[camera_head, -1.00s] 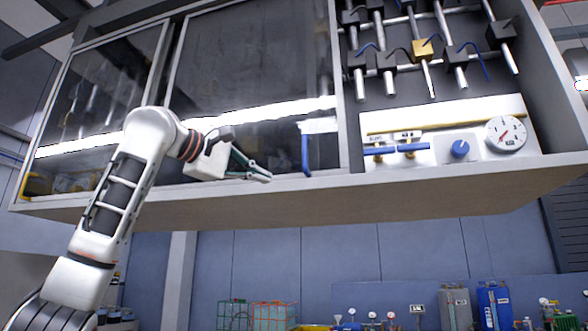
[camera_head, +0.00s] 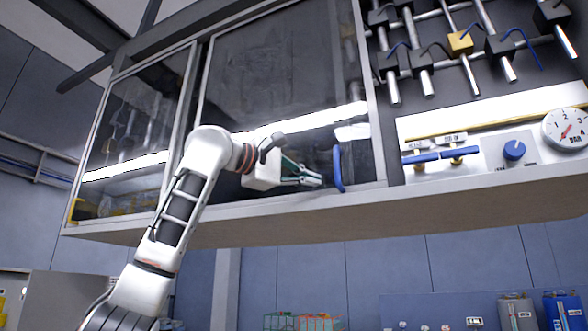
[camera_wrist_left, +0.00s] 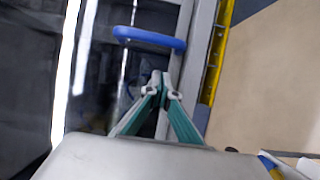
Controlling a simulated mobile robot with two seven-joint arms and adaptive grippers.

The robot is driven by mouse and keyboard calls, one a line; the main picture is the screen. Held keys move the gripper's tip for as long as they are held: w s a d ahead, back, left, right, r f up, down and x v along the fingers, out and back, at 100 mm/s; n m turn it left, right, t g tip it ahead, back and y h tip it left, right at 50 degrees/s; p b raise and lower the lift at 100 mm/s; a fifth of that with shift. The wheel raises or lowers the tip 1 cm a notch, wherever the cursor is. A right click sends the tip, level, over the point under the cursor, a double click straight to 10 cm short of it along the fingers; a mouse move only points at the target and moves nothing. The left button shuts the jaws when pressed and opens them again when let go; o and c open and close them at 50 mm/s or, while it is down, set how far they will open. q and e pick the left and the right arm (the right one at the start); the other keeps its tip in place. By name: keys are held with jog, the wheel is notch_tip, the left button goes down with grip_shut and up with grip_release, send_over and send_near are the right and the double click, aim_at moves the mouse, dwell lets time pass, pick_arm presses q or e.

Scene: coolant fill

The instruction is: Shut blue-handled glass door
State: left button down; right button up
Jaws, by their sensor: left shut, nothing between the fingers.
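The glass door (camera_head: 280,85) with the blue handle is a dark pane in the middle of a raised cabinet. Its blue handle (camera_head: 338,168) is upright near the pane's lower right corner. The handle also shows in the left wrist view (camera_wrist_left: 150,39), just beyond my fingertips. To the door's right, the cabinet front is uncovered. My left gripper (camera_head: 319,181) is shut and empty, in front of the glass just left of the handle's lower end, seemingly apart from it. Its fingertips show in the left wrist view (camera_wrist_left: 160,82). My right gripper is not in view.
Left of the door is another glass pane (camera_head: 135,130) with a yellow handle (camera_head: 74,208). The open section at right holds pipes, blue valve levers (camera_head: 440,156), a blue knob (camera_head: 514,150) and a gauge (camera_head: 566,128). The cabinet's bottom ledge (camera_head: 300,215) runs below my gripper.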

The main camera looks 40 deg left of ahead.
pick_arm(q)
jog(key=d, duration=0.3)
jog(key=shift+d, duration=0.15)
jog(key=shift+d, duration=0.15)
